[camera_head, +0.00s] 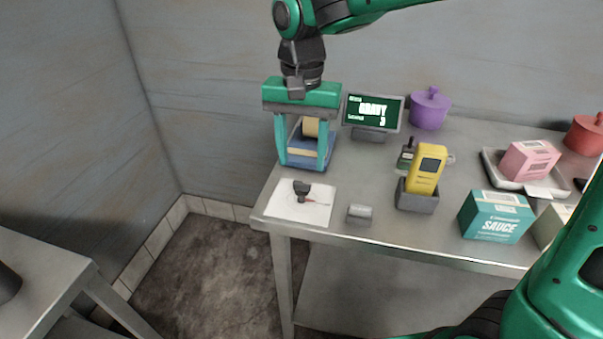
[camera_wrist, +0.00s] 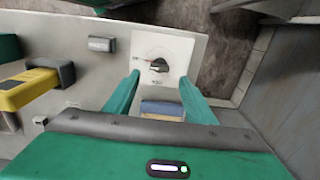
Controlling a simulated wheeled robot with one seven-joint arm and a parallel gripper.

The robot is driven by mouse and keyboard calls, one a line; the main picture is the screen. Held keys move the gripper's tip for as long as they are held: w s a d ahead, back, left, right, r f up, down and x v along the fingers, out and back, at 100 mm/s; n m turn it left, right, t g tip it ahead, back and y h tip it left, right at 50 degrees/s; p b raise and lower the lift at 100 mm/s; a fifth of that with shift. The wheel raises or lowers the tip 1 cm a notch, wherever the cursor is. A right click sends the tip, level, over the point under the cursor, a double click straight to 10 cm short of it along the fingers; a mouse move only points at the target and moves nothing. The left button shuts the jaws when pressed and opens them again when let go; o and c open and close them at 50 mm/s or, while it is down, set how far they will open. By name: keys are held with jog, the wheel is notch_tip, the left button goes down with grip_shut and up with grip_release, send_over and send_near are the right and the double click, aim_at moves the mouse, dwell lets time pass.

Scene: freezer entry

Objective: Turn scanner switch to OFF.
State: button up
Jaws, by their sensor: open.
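The switch is a dark knob (camera_head: 302,187) on a white plate (camera_head: 285,205) lying at the table's left front corner. In the wrist view the knob (camera_wrist: 158,66) stands on its plate (camera_wrist: 180,47), beyond my fingertips. Its markings are too small to read, so I cannot tell its setting. A yellow scanner (camera_head: 428,168) stands in a grey cradle (camera_head: 416,201); it also shows at the left of the wrist view (camera_wrist: 28,89). My gripper (camera_head: 304,162) is open, pointing down behind the plate, with nothing held. In the wrist view its fingers (camera_wrist: 160,88) are spread apart.
A blue device with a tan roll (camera_head: 311,127) is behind and between my fingers in the head view. A screen reading GRAVY (camera_head: 373,111) stands to their right. A small grey block (camera_head: 359,213) lies right of the plate. A teal SAUCE box (camera_head: 496,216) stands farther right.

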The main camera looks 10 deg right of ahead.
aim_at(302, 182)
jog(key=shift+f, duration=2.95)
jog(key=c, duration=1)
